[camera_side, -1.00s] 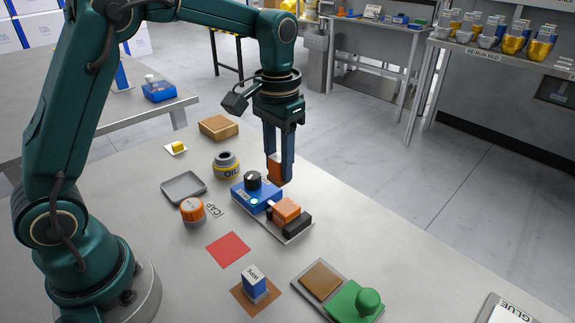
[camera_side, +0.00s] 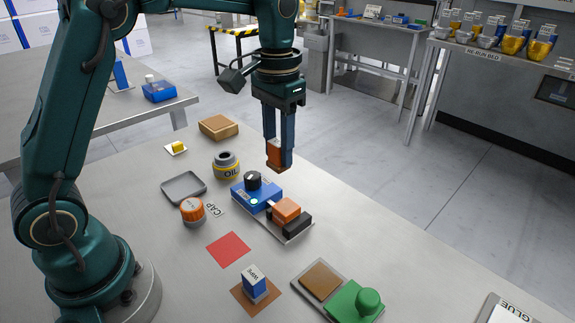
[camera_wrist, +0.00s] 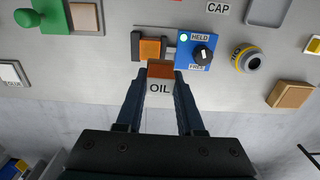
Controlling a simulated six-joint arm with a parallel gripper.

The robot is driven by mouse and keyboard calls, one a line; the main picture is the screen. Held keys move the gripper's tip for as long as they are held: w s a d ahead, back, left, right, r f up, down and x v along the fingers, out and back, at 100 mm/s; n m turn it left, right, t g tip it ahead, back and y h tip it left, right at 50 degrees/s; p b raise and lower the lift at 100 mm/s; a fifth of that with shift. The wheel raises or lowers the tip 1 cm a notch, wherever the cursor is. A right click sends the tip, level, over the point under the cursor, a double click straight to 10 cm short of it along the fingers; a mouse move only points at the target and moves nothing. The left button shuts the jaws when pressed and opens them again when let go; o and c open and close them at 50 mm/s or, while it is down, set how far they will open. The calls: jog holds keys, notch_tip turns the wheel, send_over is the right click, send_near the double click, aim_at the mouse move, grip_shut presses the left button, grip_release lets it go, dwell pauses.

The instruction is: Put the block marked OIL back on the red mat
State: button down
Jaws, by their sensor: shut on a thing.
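My gripper (camera_side: 279,160) is shut on the OIL block (camera_side: 274,154) and holds it in the air above the back side of the blue fixture. The block is orange-brown with a white face. In the wrist view its OIL label (camera_wrist: 159,88) shows between my fingers. The red mat (camera_side: 229,249) lies bare on the table, in front of the blue fixture and to the left of my gripper.
The blue fixture (camera_side: 257,196) with a black knob holds an orange block (camera_side: 286,210) by a black stop. The OIL pot (camera_side: 227,167), orange-topped jar (camera_side: 192,210), WIPE block (camera_side: 254,283) on a brown mat and green stamp (camera_side: 356,302) stand around. Bare table surrounds the red mat.

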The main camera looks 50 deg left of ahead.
jog(key=shift+f+m, duration=0.15)
jog(key=shift+m, duration=0.15)
jog(key=s+a+f, duration=0.1)
jog(key=s+a, duration=0.5)
jog(key=s, duration=0.2)
jog(key=s+a, duration=0.5)
jog(key=s, duration=0.3)
jog(key=shift+n, duration=0.4)
jog(key=w+d+f, duration=0.1)
jog(key=d+f, duration=0.1)
jog(key=d, duration=0.1)
jog(key=w+d+f, duration=0.1)
jog(key=d+f, duration=0.1)
jog(key=d, duration=0.2)
jog(key=w+d+f, duration=0.2)
jog(key=d+f, duration=0.1)
jog(key=shift+d, duration=0.25)
jog(key=shift+f, duration=2)
jog(key=shift+f, duration=0.15)
jog(key=c, duration=0.5)
grip_release()
